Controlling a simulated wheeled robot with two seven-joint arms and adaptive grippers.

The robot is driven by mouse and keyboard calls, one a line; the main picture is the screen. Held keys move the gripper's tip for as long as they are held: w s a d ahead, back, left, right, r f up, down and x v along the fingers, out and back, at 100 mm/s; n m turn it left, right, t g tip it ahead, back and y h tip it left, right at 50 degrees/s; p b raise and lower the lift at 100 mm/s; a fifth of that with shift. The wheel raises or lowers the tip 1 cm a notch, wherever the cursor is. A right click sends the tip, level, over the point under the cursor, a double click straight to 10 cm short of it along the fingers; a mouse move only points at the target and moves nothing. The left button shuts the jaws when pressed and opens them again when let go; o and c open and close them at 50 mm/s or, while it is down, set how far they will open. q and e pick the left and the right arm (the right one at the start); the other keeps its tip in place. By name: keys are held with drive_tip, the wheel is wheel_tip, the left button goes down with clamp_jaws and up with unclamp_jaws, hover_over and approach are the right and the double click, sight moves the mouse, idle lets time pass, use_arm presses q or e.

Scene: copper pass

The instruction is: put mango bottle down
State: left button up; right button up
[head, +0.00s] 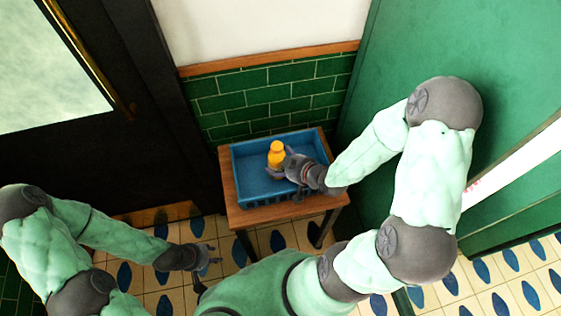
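The mango bottle (276,156) is orange-yellow with a rounded cap and stands upright, as far as I can see, in the blue crate (243,187). My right gripper (279,164) reaches in from the right with its fingers at the bottle's right and near sides. Its fingers hide part of the bottle's lower body, so I cannot tell whether they grip it or only stand around it. Whether the bottle's base touches the crate floor is also hidden. My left gripper (214,256) is low on the left, over the floor, empty, with its fingers apart.
The crate sits on a small wooden table (234,217) against a green tiled wall (250,100). A green panel (370,90) stands close on the right, near my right arm. A dark door (90,150) is on the left. Free room shows inside the crate around the bottle.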

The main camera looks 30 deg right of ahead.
drive_tip(key=shift+f, duration=0.15)
drive_tip(key=o, duration=1.5)
drive_tip(key=shift+c, duration=0.2)
drive_tip(key=shift+s+r, duration=0.1)
drive_tip(key=shift+r, duration=0.2)
drive_tip(key=p+v, duration=0.5)
drive_tip(key=v, duration=0.6)
drive_tip(key=shift+s+r, duration=0.2)
drive_tip(key=shift+s, duration=0.05)
drive_tip(key=shift+d, duration=0.15)
